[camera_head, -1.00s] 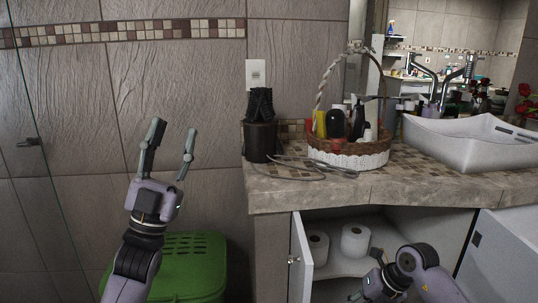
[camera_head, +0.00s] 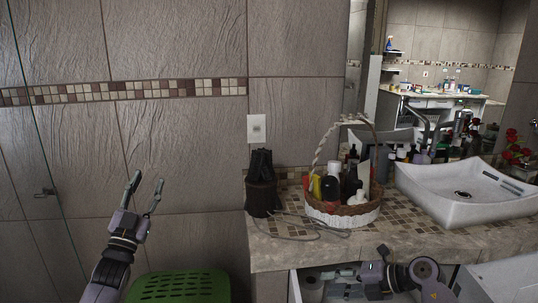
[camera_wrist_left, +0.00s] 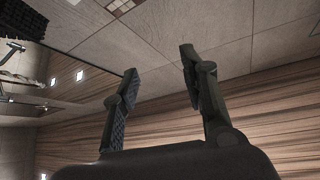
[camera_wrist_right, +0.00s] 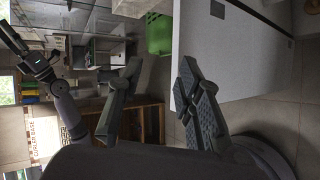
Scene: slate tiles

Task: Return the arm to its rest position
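My left gripper (camera_head: 147,178) is raised in front of the tiled wall at the left of the head view. Its fingers are apart and empty, and this also shows in the left wrist view (camera_wrist_left: 158,62). My right gripper (camera_head: 326,282) is low at the counter's front edge, by the open cabinet, pointing left in the head view. In the right wrist view (camera_wrist_right: 160,64) its two fingers stand apart with nothing between them.
The stone counter (camera_head: 280,253) carries a wicker basket (camera_head: 342,215) of bottles, a dark holder (camera_head: 262,198) and a white basin (camera_head: 460,205). A green bin (camera_head: 180,287) stands below left. The cabinet is open, with a paper roll (camera_head: 312,288) inside.

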